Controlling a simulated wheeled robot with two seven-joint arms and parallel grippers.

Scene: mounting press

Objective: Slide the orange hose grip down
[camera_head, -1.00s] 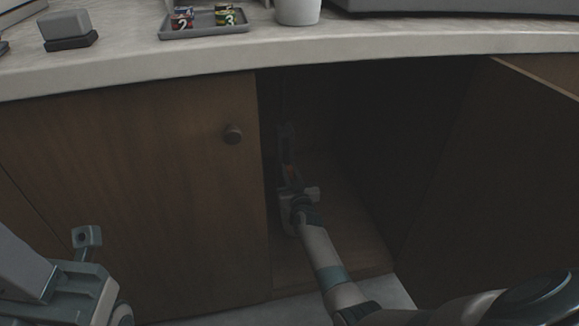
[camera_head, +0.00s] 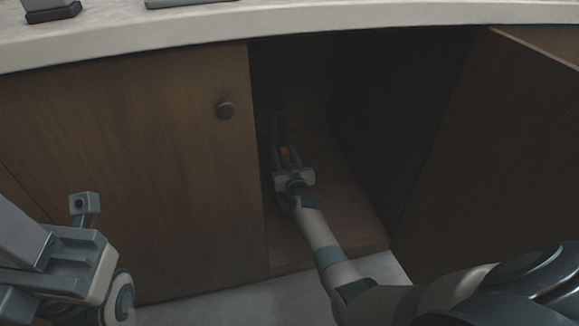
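The orange hose grip (camera_head: 285,152) shows as a small orange patch inside the dark open cabinet. A grey upright shape, perhaps the hose, rises above it, but it is too dark to make out. My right gripper (camera_head: 287,156) reaches into the cabinet from below. Its two fingers stand apart, one on each side of the orange grip, with a gap that looks wider than the grip. Whether they touch it is too small to tell. My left gripper (camera_head: 85,204) is at the lower left, outside the cabinet, and its finger opening does not show.
An open door (camera_head: 500,150) stands on the right. The pale countertop (camera_head: 300,22) runs above. The cabinet floor (camera_head: 345,215) is clear around my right forearm.

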